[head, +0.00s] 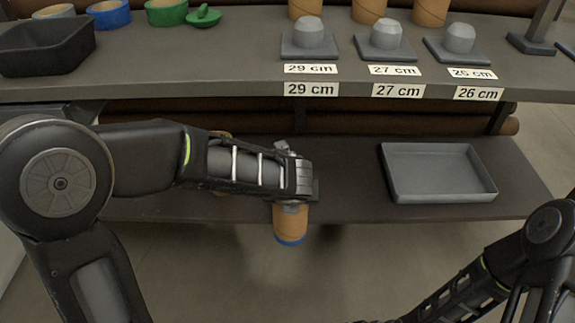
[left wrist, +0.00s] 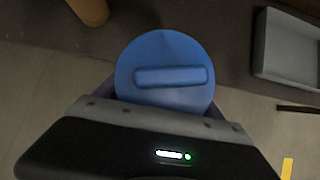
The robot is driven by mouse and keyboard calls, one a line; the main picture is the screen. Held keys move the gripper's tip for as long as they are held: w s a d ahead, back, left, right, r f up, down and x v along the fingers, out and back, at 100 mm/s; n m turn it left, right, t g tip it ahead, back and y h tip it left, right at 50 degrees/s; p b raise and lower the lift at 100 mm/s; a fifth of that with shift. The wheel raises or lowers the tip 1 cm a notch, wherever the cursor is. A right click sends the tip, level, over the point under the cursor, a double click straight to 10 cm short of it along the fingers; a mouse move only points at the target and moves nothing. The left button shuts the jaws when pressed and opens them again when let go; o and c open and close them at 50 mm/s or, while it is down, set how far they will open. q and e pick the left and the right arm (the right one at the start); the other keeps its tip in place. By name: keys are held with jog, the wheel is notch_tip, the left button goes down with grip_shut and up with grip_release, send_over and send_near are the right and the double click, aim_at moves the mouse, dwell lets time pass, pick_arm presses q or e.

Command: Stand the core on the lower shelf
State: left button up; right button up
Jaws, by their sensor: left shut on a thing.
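My left gripper (head: 291,203) is shut on a brown cardboard core (head: 291,221) with a blue end, held at the front edge of the lower shelf (head: 355,205). In the head view the core's blue end is lowest, over the floor side of the edge; the gripper hides its other end. In the left wrist view a round blue end cap (left wrist: 165,95) with a raised bar faces the camera between the jaws.
A grey tray (head: 438,197) sits on the lower shelf at right. Another brown cylinder (left wrist: 90,10) stands nearby, mostly hidden behind my left arm in the head view. The upper shelf (head: 200,80) above holds tape rolls, a black bin and labelled stands.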

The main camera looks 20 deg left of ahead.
pick_arm(q)
jog(key=w+a+b, duration=0.1)
jog(key=w+a, duration=0.2)
jog(key=w, duration=1.1)
jog(key=shift+w+a, duration=0.3)
jog(key=shift+b, duration=0.3)
jog(key=f+b, duration=0.2)
jog(key=f, duration=0.1)
jog(key=shift+w+a+f+b, duration=0.1)
jog(key=shift+w+f+b, duration=0.15)
jog(key=shift+w+b, duration=0.1)
